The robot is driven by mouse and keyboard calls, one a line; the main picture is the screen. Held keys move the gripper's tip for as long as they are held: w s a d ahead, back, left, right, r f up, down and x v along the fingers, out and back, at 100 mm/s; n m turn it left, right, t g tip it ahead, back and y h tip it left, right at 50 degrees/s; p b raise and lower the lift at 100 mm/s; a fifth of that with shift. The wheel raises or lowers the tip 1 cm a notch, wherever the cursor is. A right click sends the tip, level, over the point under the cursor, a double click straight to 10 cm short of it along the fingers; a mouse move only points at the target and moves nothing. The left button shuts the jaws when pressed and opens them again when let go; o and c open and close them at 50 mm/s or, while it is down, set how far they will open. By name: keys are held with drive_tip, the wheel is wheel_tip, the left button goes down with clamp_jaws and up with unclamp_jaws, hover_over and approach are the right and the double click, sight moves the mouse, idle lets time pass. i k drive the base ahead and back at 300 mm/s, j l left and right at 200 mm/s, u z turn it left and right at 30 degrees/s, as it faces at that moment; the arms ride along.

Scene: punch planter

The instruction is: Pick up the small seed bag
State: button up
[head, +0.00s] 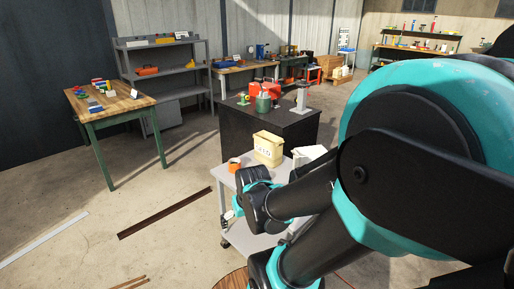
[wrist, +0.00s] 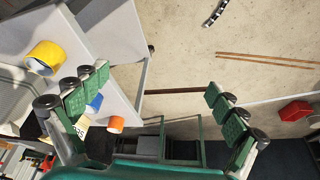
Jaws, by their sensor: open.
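The small seed bag (head: 268,148) is cream-coloured with dark lettering. It stands upright on the grey cart (head: 229,183) in the head view. In the wrist view a pale lettered patch that looks like the bag (wrist: 83,126) shows at the lower left, mostly hidden behind a finger. My gripper (wrist: 157,79) has its green padded fingers spread wide, with nothing between them. In the head view my wrist is in front of the cart, nearer the camera than the bag, and my fingers cannot be made out clearly. The gripper does not touch the bag.
An orange pot (head: 235,164) stands just left of the bag. A yellow ring-shaped item (wrist: 45,56) and a blue item (wrist: 95,104) show in the wrist view. A black cabinet (head: 270,128) stands behind the cart. A wooden table (head: 126,103) is farther left, with open floor between.

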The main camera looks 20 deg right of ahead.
sight(268, 147)
drive_tip(key=i+j+z, duration=0.1)
drive_tip(key=i+j, duration=0.15)
drive_tip(key=i+j+z, duration=0.15)
drive_tip(key=i+j, duration=0.15)
drive_tip(key=i+j+z, duration=0.1)
drive_tip(key=i+j, duration=0.2)
drive_tip(key=i+j+z, duration=0.1)
drive_tip(key=i+j, duration=0.2)
drive_tip(key=i+j+z, duration=0.1)
drive_tip(key=i+j, duration=0.15)
drive_tip(key=j, duration=0.15)
drive_tip(key=i+j+z, duration=0.15)
drive_tip(key=j, duration=0.25)
drive_tip(key=i+j+z, duration=0.1)
drive_tip(key=i+j, duration=0.2)
drive_tip(key=i+j+z, duration=0.1)
drive_tip(key=j, duration=0.4)
drive_tip(key=i, duration=0.1)
